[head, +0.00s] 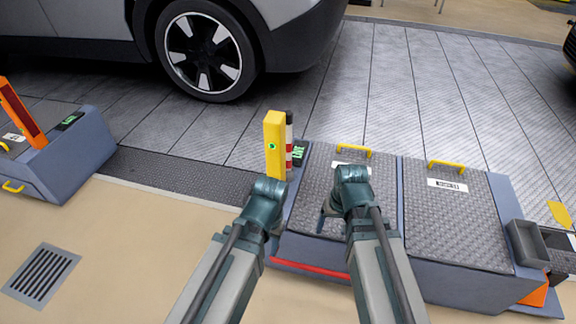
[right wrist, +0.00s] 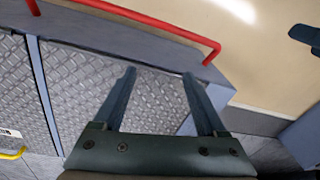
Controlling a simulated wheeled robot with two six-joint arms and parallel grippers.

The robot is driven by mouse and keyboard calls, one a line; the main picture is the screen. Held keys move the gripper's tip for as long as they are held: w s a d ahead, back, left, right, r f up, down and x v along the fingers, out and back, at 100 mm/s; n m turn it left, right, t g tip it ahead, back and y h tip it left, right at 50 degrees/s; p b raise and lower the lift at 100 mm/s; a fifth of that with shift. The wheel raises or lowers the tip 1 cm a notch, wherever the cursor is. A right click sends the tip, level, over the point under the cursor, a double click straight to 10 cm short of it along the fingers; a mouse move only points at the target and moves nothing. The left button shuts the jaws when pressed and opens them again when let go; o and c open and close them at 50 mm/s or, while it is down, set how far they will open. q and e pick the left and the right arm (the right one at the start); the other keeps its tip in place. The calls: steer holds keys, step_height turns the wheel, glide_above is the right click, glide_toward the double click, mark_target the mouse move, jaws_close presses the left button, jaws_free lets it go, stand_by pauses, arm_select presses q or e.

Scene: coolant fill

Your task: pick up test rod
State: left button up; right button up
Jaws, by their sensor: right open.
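No thing is plainly marked as the test rod. A slim upright rod with black, white and red bands (head: 289,146) stands beside a yellow post (head: 273,140) at the left end of the metal-topped cabinet. My right gripper (head: 326,214) is over the cabinet's left part, to the right of and nearer than the banded rod. In the right wrist view my right gripper (right wrist: 159,74) is open, with nothing between its fingers. My left arm ends just below the yellow post. Its fingers are mostly hidden, so their state is unclear.
The cabinet has two tread-plate lids (head: 458,215) with yellow handles and a red front rail (head: 310,268). A grey bin (head: 527,243) sits at its right end. Another grey cabinet (head: 70,155) stands left. A car (head: 215,45) is behind.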

steer(key=w+f+m+y+b, duration=0.1)
steer(key=w, duration=0.1)
steer(key=w+a+f+m+t+y+b, duration=0.1)
steer(key=f+m+b, duration=0.1)
steer(key=w+f+m+y+b, duration=0.1)
steer(key=w+f+m+b, duration=0.1)
steer(key=shift+w+a+f+t+y, duration=0.2)
steer(key=shift+w+a+t+y, duration=0.1)
steer(key=shift+w+a, duration=0.05)
steer(key=w+a+r+m+t+y, duration=0.1)
steer(key=w+a+r+m+y, duration=0.15)
steer(key=w+m, duration=0.2)
steer(key=m+t+y, duration=0.7)
steer(key=m+t, duration=0.1)
steer(key=m, duration=0.8)
glide_toward(292, 123)
arm_select(q)
step_height(292, 123, down, 7)
steer(key=shift+f, duration=0.2)
arm_select(e)
steer(key=x, duration=0.6)
steer(key=shift+a+r, duration=0.15)
steer(key=shift+a, duration=0.1)
steer(key=b+x, duration=0.1)
steer(key=x, duration=0.4)
steer(key=shift+w, duration=0.2)
arm_select(q)
steer(key=shift+f, duration=0.3)
arm_select(e)
jaws_close()
